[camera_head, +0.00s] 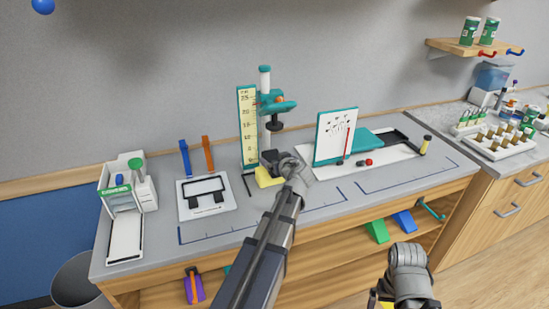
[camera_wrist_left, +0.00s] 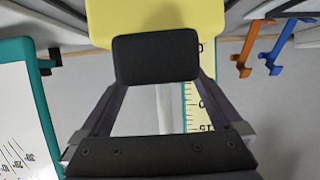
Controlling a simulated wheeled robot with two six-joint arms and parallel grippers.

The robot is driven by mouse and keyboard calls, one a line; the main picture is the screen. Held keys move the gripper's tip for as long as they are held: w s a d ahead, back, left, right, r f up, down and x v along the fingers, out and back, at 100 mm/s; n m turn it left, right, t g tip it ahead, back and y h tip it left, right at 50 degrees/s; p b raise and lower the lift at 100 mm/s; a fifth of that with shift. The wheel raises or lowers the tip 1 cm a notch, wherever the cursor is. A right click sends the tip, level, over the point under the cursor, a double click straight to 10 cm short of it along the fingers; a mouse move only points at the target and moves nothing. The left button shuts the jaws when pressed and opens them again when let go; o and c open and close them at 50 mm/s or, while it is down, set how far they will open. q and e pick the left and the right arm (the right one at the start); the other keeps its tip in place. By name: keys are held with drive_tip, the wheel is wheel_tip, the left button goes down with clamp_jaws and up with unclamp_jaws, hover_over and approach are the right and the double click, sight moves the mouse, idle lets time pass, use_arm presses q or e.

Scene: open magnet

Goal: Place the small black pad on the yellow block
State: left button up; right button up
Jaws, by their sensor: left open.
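The small black pad (camera_wrist_left: 155,58) lies against the face of the yellow block (camera_wrist_left: 157,16) in the left wrist view, overlapping its edge. My left gripper (camera_wrist_left: 160,85) is open, its fingers on either side of the pad's lower corners; I cannot tell whether they touch it. In the head view the yellow block (camera_head: 268,178) sits on the bench at the foot of the teal-and-grey stand, partly hidden by my left gripper (camera_head: 284,166). I cannot make out the pad there. My right arm end (camera_head: 408,268) is low at the right; its fingers are not clear.
The stand (camera_head: 266,110) with its yellow scale board (camera_head: 248,125) rises right behind the block. A white chart board (camera_head: 334,136) stands to the right. A white tray (camera_head: 207,205) lies to the left. The bench front is mostly clear.

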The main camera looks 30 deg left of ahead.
use_arm(q)
drive_tip(key=p+v, duration=0.3)
drive_tip(key=v, duration=0.7)
drive_tip(key=shift+s+d, duration=0.2)
drive_tip(key=shift+s, duration=0.05)
